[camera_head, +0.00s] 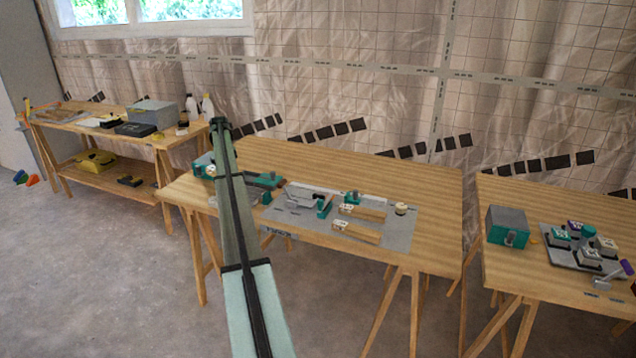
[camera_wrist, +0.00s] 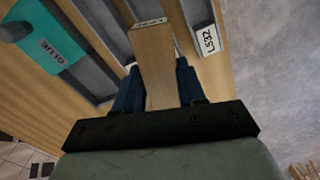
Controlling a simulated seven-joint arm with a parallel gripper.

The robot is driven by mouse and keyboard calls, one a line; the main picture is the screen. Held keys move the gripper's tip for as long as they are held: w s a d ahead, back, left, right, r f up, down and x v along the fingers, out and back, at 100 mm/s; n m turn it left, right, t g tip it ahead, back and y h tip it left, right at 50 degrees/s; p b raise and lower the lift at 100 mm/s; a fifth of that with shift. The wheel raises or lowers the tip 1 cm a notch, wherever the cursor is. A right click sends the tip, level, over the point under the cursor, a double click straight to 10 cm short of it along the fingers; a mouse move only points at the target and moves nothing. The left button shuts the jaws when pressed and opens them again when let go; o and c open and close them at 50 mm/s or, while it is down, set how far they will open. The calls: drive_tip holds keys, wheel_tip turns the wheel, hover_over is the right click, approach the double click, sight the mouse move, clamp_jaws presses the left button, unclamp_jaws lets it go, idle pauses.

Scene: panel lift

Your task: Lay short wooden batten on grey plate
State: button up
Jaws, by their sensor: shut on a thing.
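In the wrist view, my gripper (camera_wrist: 157,78) has its two dark blue fingers shut on a wooden batten (camera_wrist: 152,45). The batten points away from the gripper, with a printed label on its far end. In the head view, my arm crosses in front of the middle table; I cannot make out the gripper or the held batten there. The grey plate (camera_head: 400,236) lies on the middle table. Two wooden pieces with white labels, a farther one (camera_head: 366,213) and a nearer one (camera_head: 360,233), are on it.
The wrist view shows a teal part marked GLUE (camera_wrist: 62,55) and a label L532 (camera_wrist: 208,39) beside the batten. A small round pale item (camera_head: 401,208) stands on the plate. The right end of the middle table (camera_head: 440,205) is bare.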

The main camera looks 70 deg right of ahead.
drive_tip(key=s+d+r, duration=0.1)
drive_tip(key=s+d, duration=0.7)
drive_tip(key=d, duration=0.2)
drive_tip(key=n, duration=0.3)
hover_over(343, 189)
drive_tip(key=shift+w+f, duration=0.1)
drive_tip(key=shift+f, duration=4.2)
drive_tip(key=o, duration=0.8)
drive_tip(key=shift+f, duration=0.15)
drive_tip(key=shift+o, duration=0.3)
wheel_tip(343, 189, up, 12)
drive_tip(key=shift+r, duration=0.2)
